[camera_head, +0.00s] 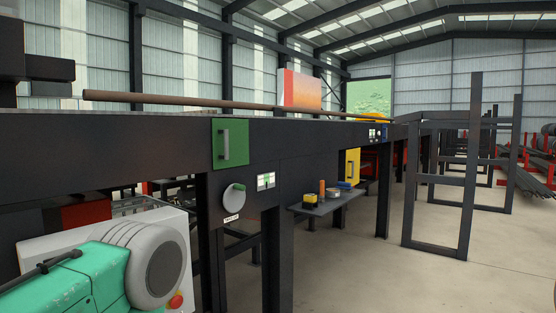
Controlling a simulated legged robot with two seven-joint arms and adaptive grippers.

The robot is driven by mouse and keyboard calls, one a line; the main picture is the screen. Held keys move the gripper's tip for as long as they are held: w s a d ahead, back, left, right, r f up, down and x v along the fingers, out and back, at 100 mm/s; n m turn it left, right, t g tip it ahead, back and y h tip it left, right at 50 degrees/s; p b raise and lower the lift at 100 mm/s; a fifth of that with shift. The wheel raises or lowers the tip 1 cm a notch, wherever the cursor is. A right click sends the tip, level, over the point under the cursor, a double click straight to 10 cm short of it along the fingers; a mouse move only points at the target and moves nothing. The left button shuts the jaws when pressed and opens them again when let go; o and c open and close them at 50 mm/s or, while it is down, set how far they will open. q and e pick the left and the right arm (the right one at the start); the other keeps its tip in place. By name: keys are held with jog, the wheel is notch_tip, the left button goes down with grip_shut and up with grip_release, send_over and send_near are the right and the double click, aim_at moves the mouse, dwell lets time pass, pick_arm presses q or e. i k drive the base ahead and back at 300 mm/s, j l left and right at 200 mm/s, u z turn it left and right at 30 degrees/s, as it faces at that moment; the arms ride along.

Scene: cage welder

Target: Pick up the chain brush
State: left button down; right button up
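No chain brush can be made out for certain. A small dark shelf (325,204) on the side of the long dark frame holds several small items. Neither of my grippers is in view.
A long dark machine frame (120,150) crosses the view, with a brown rod (180,100) along its top. A green housing (75,281) with a grey ribbed round part (150,262) stands at lower left. Open concrete floor (365,275) lies to the right, before dark upright frames (470,165).

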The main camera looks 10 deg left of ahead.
aim_at(343, 186)
jog(key=i+l+z, duration=0.2)
jog(key=i, duration=0.35)
jog(key=i+l+z, duration=0.25)
jog(key=i, duration=0.3)
jog(key=i+z, duration=0.35)
jog(key=i, duration=1.6)
jog(key=i+u, duration=0.15)
jog(key=i, duration=0.5)
jog(key=i+l+u, duration=0.15)
jog(key=i, duration=0.45)
jog(key=i+l+u, duration=0.2)
jog(key=i, duration=0.45)
jog(key=i+u, duration=0.6)
jog(key=u, duration=0.25)
jog(key=i+l+u, duration=0.15)
jog(key=u, duration=0.25)
jog(key=i+l, duration=0.05)
jog(key=i, duration=0.05)
